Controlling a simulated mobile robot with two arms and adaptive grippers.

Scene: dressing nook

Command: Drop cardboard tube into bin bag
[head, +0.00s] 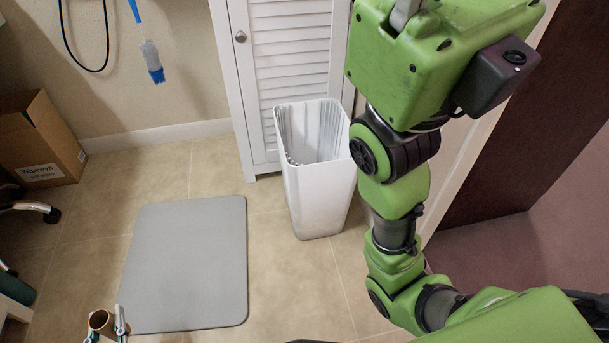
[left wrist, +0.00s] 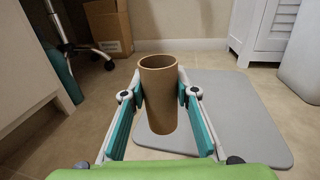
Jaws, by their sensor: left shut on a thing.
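The brown cardboard tube (left wrist: 160,98) stands upright between the two fingers of my left gripper (left wrist: 160,97), which is shut on it. In the head view the tube's open top (head: 101,321) and my left gripper (head: 107,328) show at the bottom left edge, over the near left corner of the grey mat. The bin bag (head: 309,131) lines a white bin (head: 319,200) that stands open in front of the louvred cabinet. The tube is well to the left of the bin and nearer to me. A green arm of mine fills the right side; its gripper fingers are not visible.
A grey mat (head: 189,260) lies flat on the tiled floor. A white louvred cabinet (head: 288,60) is behind the bin. A cardboard box (head: 42,140) and a chair base (head: 40,209) are at the left. A blue brush (head: 151,58) hangs on the wall.

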